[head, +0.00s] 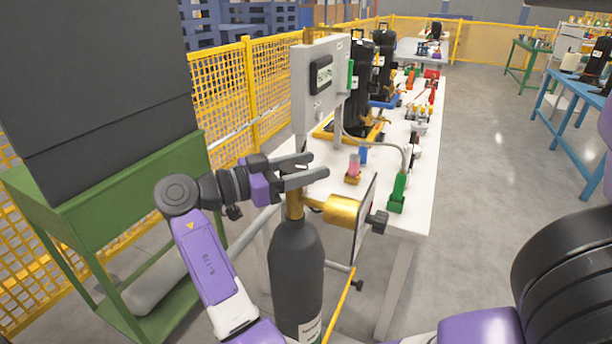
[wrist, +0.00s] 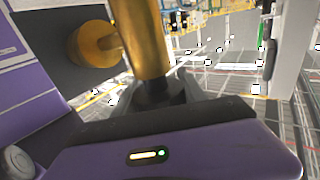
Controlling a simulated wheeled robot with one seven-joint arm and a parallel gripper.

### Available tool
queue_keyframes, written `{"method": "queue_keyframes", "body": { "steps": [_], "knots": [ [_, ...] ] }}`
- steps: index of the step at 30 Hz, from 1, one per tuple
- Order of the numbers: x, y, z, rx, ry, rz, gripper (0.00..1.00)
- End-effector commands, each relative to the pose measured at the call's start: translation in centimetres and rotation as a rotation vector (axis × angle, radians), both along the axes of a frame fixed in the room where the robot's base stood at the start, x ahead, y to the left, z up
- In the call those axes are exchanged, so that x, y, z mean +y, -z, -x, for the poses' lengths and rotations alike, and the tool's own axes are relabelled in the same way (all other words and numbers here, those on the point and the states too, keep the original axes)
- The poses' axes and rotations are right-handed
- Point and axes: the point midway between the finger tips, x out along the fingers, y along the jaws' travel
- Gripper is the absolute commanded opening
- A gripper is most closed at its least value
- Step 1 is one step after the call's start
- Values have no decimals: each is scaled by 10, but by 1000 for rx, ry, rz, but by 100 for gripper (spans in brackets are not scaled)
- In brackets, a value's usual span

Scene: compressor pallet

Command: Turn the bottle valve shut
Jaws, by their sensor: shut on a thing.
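The dark gas bottle (head: 297,270) stands upright in front of the near end of the white bench. Its brass bottle valve (head: 294,206) rises from the neck, with a brass cylinder (head: 342,210) and a dark knob (head: 377,221) out to the right. My gripper (head: 308,172) reaches in from the left at the top of the valve, its fingers shut on it. In the wrist view the brass valve body (wrist: 140,40) runs down to a dark part between my dark fingers (wrist: 155,94). The exact contact is partly hidden.
A grey control box (head: 320,77) stands on the white bench (head: 415,195) behind the valve. A green fitting (head: 398,192) and small coloured parts sit near it. A green stand (head: 80,220) is at left, a yellow fence (head: 225,85) behind. The floor at right is open.

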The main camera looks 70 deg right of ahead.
Motion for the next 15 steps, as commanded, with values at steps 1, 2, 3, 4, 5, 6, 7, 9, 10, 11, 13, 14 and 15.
{"method": "queue_keyframes", "body": {
  "steps": [1, 2, 3, 4, 5, 6, 7, 9, 10, 11, 13, 14, 15],
  "knots": [
    [0, 2, 0, -1, 24, 1, 9],
    [0, 2, 0, -1, 38, 1, 9],
    [1, 1, 0, -1, 56, 1, 9],
    [1, 1, 1, -1, 67, 2, 9],
    [2, 1, 1, 0, 77, 1, 9],
    [2, 1, 1, 0, 89, 1, 9],
    [2, 1, 1, 0, 97, 1, 9],
    [2, 0, 2, 0, 112, 1, 9],
    [3, 0, 2, 0, 116, 1, 9],
    [3, 0, 2, 0, 120, 1, 9],
    [3, -1, 2, 0, 125, 1, 9],
    [3, -1, 2, 0, 126, 1, 9],
    [3, -1, 2, 0, 127, 1, 9]
  ]
}}
